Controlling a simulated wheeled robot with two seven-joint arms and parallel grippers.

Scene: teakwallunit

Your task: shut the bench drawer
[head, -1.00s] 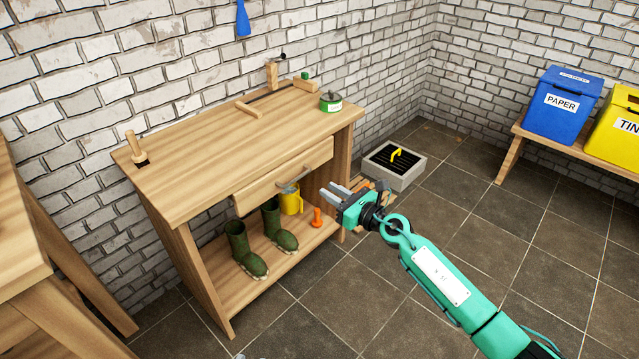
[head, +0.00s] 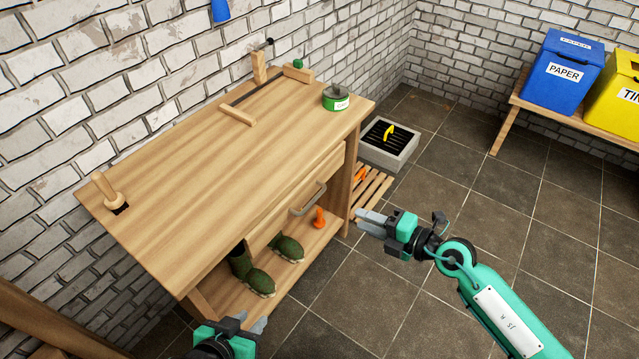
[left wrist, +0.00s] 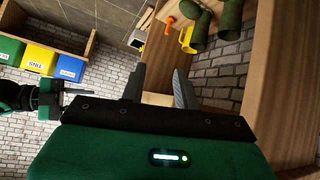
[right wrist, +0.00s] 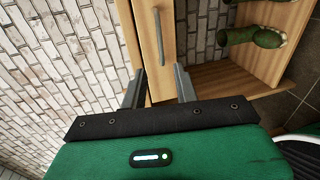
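The wooden bench (head: 225,150) has a drawer (head: 285,213) under its top, with a grey bar handle (head: 308,199). The drawer front seems to stand out a little from the bench; how far is hard to tell. The handle also shows in the right wrist view (right wrist: 160,36). My right gripper (head: 362,221) is open and empty, to the right of the handle and apart from it. My left gripper (head: 262,323) is open and empty at the bottom of the head view, in front of the bench's near end.
Green boots (head: 287,247) and an orange object (head: 319,217) are on the bench's lower shelf. A green tin (head: 336,99) stands on top. A grey box (head: 388,151) is beyond. Tiled floor (head: 400,300) is clear at right.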

